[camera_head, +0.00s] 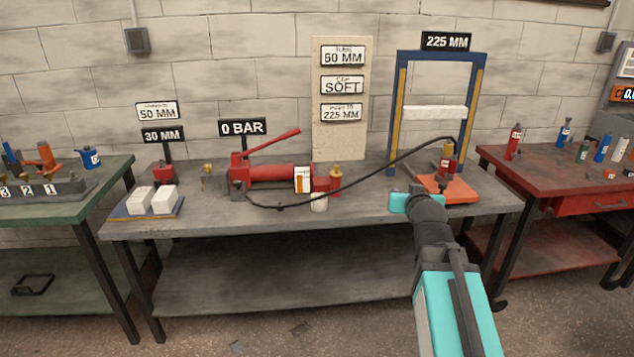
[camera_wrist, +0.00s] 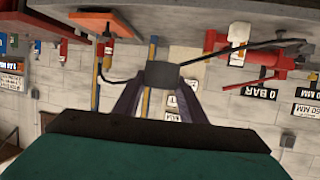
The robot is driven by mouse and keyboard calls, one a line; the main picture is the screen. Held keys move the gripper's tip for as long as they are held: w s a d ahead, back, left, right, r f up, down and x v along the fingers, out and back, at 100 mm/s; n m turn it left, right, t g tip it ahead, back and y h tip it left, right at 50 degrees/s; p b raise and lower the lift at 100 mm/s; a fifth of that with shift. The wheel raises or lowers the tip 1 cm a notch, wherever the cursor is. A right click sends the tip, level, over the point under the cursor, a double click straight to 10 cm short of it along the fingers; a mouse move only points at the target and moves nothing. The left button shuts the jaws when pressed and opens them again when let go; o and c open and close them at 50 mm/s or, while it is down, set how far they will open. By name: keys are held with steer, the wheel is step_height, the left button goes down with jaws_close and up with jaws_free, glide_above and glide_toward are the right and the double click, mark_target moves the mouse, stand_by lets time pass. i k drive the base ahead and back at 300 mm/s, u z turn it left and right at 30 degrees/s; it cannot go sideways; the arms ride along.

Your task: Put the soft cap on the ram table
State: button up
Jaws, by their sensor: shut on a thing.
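My gripper (camera_wrist: 161,90) reaches toward the bench, its fingers closed on a dark grey block (camera_wrist: 162,74) in the wrist view. This block looks like the soft cap, but no label shows on it. A red ram (camera_head: 447,165) with a yellow top stands on that plate, under the blue press frame (camera_head: 477,95). I cannot tell which surface is named the ram table.
A black hose (camera_head: 380,165) runs from the red pump (camera_head: 275,174) to the ram, behind the held block in the wrist view. A white crossbar (camera_head: 435,112) spans the frame above. White blocks (camera_head: 152,200) sit at the bench's left. A sign reads SOFT (camera_head: 342,85).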

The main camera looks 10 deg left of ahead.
mark_target(386, 202)
steer(key=u, duration=1.55)
steer(key=i, duration=1.7)
steer(key=z, duration=0.05)
